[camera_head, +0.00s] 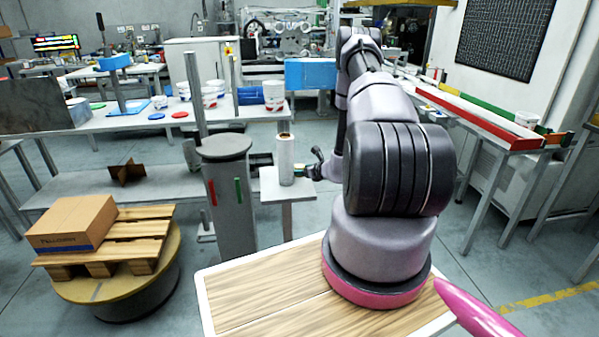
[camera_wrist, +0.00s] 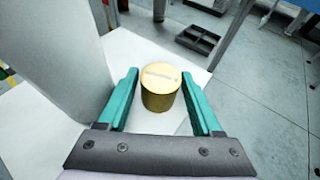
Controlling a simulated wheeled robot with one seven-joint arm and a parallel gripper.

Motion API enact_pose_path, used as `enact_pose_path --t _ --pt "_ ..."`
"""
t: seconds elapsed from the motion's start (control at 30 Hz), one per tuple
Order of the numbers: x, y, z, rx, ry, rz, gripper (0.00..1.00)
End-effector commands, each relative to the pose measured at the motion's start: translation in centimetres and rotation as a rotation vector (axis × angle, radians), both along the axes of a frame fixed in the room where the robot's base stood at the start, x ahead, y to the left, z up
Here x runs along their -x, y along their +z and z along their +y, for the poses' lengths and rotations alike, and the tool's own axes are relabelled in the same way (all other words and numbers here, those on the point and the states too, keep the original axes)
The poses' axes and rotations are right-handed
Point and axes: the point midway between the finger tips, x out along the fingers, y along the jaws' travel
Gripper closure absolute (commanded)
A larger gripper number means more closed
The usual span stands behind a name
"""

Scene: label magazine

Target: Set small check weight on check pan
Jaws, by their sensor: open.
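A short brass-coloured cylinder, the small check weight (camera_wrist: 160,92), stands upright on a white surface (camera_wrist: 150,128) in the wrist view. My gripper (camera_wrist: 160,75) is open, with its teal fingers on either side of the weight. A gap shows between each finger and the weight, so it is not gripped. In the head view, my arm reaches toward a small white stand (camera_head: 290,187); the weight cannot be made out there. I cannot identify the check pan in either view.
A white roll (camera_head: 286,158) stands upright on the white stand; a large pale cylinder (camera_wrist: 55,60) rises close left of my gripper. A grey post (camera_head: 229,190) is beside the stand. A carton (camera_head: 72,223) sits on a wooden pallet at left. A dark divided tray (camera_wrist: 200,40) lies beyond.

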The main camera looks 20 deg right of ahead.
Motion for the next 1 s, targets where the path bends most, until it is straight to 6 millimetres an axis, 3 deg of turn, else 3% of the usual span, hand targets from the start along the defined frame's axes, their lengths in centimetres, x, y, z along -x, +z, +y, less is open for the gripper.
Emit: enact_pose_path --t 0.03,0.07,0.2,0.23,0.73,0.87,1.0 --pt "0.0 0.0 0.0 0.000 0.000 0.000 0.33" --pt "0.0 0.0 0.0 0.000 0.000 0.000 0.41" --pt "0.0 0.0 0.0 0.000 0.000 0.000 0.95" --pt "0.0 0.0 0.0 0.000 0.000 0.000 1.00" --pt "0.0 0.8 0.0 0.000 0.000 -0.002 1.00" --pt "-0.1 2.2 -0.1 0.002 0.000 -0.003 1.00" --pt "-0.1 5.0 -0.1 0.003 0.001 -0.005 1.00"
